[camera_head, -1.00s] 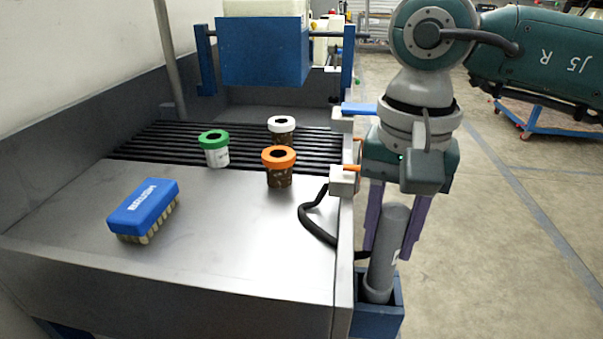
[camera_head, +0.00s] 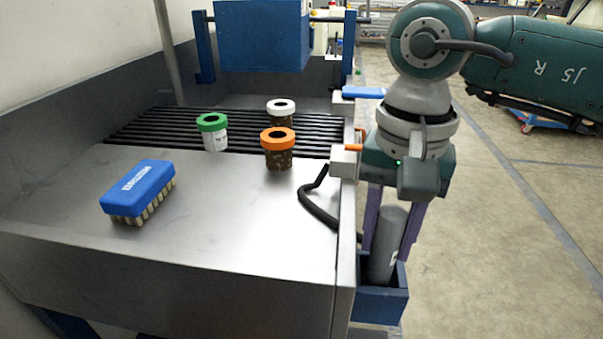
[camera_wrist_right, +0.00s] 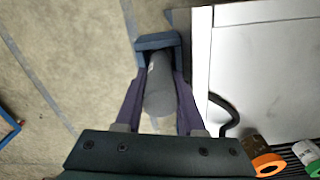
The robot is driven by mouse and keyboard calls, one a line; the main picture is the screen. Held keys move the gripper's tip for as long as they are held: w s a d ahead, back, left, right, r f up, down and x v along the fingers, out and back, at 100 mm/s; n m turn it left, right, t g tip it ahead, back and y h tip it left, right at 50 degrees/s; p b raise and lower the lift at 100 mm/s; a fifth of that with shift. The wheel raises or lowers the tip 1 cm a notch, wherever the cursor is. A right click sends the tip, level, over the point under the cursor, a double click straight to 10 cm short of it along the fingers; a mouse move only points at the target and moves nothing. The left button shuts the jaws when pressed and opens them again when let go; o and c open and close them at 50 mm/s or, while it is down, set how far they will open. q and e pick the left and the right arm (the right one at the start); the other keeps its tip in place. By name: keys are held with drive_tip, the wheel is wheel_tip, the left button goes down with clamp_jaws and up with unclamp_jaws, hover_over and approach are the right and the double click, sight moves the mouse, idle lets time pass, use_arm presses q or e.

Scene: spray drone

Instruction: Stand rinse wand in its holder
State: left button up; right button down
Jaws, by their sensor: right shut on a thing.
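The rinse wand shows as a grey cylinder (camera_head: 387,245), close to upright with a slight tilt. My right gripper (camera_head: 390,240) points down with its two purple fingers shut on the wand, one on each side. The holder is a blue open-topped box (camera_head: 382,306) on the outer right side of the sink bench. The wand's lower end is inside the holder's opening; whether it touches the bottom is hidden. In the right wrist view the wand (camera_wrist_right: 160,88) runs between the fingers into the blue holder (camera_wrist_right: 158,42). My left gripper is not in view.
A black hose (camera_head: 318,207) curves over the bench's right edge beside the wand. A blue brush (camera_head: 138,188) and jars with green (camera_head: 212,122), white (camera_head: 281,106) and orange (camera_head: 278,138) lids stand on the bench. Floor to the right is clear near the holder.

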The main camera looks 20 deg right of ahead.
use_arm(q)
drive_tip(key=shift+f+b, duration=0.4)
use_arm(e)
drive_tip(key=shift+f, duration=0.35)
drive_tip(key=c, duration=0.6)
unclamp_jaws()
drive_tip(key=shift+o, duration=0.8)
